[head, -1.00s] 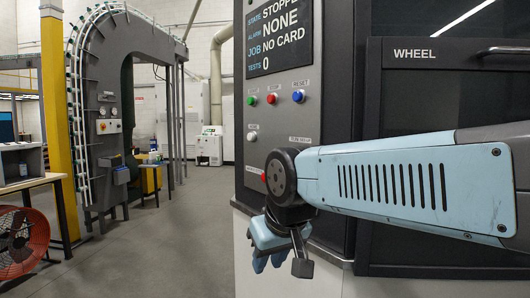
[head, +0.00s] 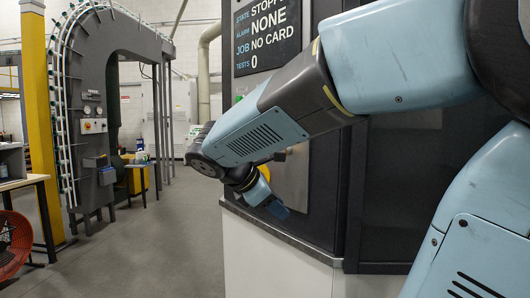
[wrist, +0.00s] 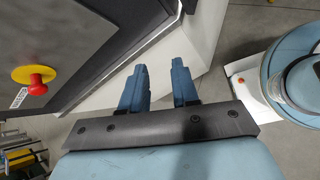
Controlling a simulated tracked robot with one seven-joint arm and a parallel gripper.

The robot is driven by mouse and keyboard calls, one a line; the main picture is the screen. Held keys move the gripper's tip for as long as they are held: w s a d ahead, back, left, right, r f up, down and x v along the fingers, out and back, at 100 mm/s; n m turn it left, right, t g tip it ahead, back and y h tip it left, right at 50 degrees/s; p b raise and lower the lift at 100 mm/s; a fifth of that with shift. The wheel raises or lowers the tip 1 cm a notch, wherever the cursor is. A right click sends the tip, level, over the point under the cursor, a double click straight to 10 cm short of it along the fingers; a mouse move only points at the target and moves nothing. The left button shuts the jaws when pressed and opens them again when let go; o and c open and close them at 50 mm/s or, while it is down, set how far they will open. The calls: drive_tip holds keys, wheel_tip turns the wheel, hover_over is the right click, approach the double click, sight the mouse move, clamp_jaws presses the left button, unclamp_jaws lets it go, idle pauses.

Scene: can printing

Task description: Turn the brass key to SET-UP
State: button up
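My gripper (head: 272,208) is low in front of the dark machine's control face in the head view. In the wrist view my gripper (wrist: 158,85) has its two blue fingers apart with nothing between them. The brass key cannot be made out in either current view; my arm covers most of the button panel in the head view. The wrist view shows a red mushroom button on a yellow disc (wrist: 35,80) on the dark panel, to the left of and apart from the fingers.
The status screen (head: 266,36) reads STATE STOPPED, JOB NO CARD. The machine's pale lower cabinet (head: 270,255) stands under a dark ledge. An orange fan (head: 14,245) and a grey arch-shaped machine (head: 92,125) stand at left. The floor between is open.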

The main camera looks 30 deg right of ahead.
drive_tip(key=w+a+r+n+t+h, duration=0.1)
drive_tip(key=w+r+n+h, duration=0.35)
drive_tip(key=w+n, duration=0.2)
drive_tip(key=w+a+r+n+t+h, duration=0.1)
drive_tip(key=w+a+r+n+h, duration=0.1)
drive_tip(key=w+r+n+h, duration=0.45)
drive_tip(key=w+d+y, duration=0.1)
drive_tip(key=d, duration=0.3)
drive_tip(key=w+d+m, duration=0.1)
drive_tip(key=d, duration=0.4)
drive_tip(key=w+d+f+y, duration=0.1)
drive_tip(key=w+d, duration=0.1)
drive_tip(key=d, duration=0.2)
drive_tip(key=shift+d+m+y, duration=0.3)
clamp_jaws()
drive_tip(key=shift+a, duration=0.1)
